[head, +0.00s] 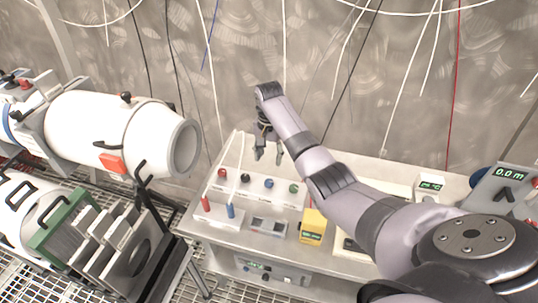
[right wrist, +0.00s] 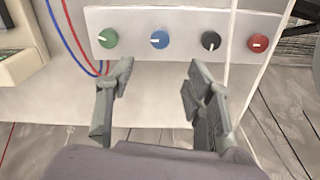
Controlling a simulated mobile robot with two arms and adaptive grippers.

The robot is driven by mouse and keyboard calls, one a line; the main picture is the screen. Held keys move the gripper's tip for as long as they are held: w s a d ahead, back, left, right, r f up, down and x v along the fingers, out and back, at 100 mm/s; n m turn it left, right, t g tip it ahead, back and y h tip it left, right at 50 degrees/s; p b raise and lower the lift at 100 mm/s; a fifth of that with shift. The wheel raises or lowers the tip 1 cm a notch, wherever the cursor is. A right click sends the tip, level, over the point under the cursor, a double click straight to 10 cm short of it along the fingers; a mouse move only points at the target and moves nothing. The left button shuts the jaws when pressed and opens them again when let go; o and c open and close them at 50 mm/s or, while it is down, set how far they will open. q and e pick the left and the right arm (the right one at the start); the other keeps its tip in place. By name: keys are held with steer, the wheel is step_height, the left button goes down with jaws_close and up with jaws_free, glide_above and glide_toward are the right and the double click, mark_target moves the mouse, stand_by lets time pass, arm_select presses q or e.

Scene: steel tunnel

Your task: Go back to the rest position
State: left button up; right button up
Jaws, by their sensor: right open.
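My right gripper (head: 268,156) is open and empty above the white bench (head: 228,236) in the head view. Its two fingers also show apart in the right wrist view (right wrist: 159,72). Behind the fingertips there is a white panel (right wrist: 186,20) with a green knob (right wrist: 107,38), a blue knob (right wrist: 160,40), a black knob (right wrist: 211,41) and a red knob (right wrist: 258,43). The fingers appear apart from the knobs, with nothing between them. My right arm reaches in from the lower right. My left gripper is not in view.
A yellow meter (head: 312,227) and red and blue posts (head: 230,211) stand on the bench. A display reading 0.0 m (head: 509,172) is at the right. White cylinders (head: 120,130) and a green-framed rack (head: 62,228) are at the left. Cables hang along the back wall.

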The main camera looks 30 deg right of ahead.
stand_by(0.4)
